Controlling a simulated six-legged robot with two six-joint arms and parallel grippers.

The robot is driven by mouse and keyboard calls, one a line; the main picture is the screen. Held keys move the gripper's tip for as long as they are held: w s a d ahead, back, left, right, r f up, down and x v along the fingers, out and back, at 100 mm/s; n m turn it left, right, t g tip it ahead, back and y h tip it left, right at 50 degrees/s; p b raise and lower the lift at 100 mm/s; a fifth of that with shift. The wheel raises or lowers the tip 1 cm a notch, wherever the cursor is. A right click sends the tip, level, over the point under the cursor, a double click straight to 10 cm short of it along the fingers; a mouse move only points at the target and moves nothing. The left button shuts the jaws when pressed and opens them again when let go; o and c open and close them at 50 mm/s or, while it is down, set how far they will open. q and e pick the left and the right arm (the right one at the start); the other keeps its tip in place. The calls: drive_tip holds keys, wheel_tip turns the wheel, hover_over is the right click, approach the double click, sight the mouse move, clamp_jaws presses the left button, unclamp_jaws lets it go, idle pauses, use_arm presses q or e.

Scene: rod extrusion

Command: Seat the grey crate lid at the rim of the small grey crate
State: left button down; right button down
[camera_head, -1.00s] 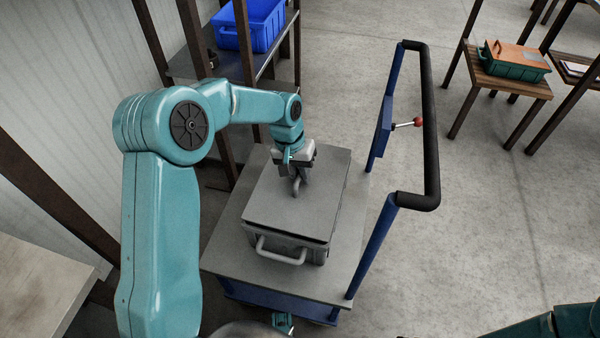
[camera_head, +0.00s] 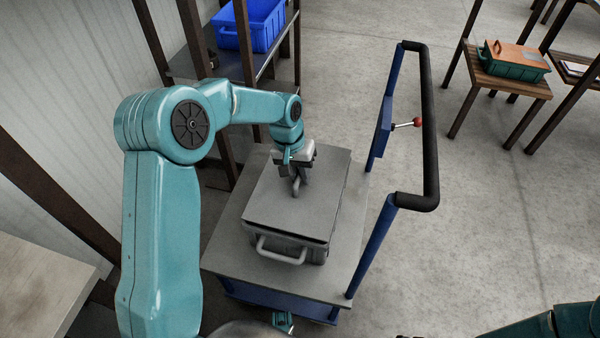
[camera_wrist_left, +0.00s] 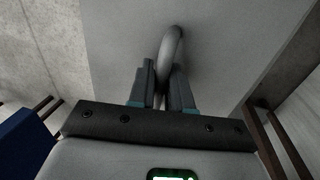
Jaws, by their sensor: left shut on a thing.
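The grey crate lid (camera_head: 290,214) lies over the top of the small grey crate (camera_head: 316,254) in the head view. A thin dark line shows between lid and crate at the front edge, and I cannot tell whether the lid is fully down. My left gripper (camera_head: 297,188) is shut on the lid's handle at the middle of the lid. The left wrist view also shows the gripper (camera_wrist_left: 161,92) closed around the curved grey handle (camera_wrist_left: 171,46), with the lid surface (camera_wrist_left: 225,45) beyond. The far rim of the crate is hidden. The right gripper does not show.
The crate stands on a grey-topped blue cart (camera_head: 225,250) with a black push handle (camera_head: 428,125). A blue bin (camera_head: 250,27) sits on a shelf behind. A green crate with an orange lid (camera_head: 515,62) stands on a table at the far right. Open floor lies right of the cart.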

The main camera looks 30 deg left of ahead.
sight(288, 181)
use_arm(q)
drive_tip(key=shift+f+b, duration=0.8)
drive_tip(key=shift+f, duration=0.4)
drive_tip(key=c, duration=1)
unclamp_jaws()
drive_tip(key=shift+r, duration=0.1)
drive_tip(key=shift+o, duration=0.2)
drive_tip(key=a+r+p, duration=0.3)
drive_tip(key=r+p, duration=0.1)
drive_tip(key=r, duration=1.2)
drive_tip(key=shift+s, duration=0.35)
drive_tip(key=shift+s, duration=0.1)
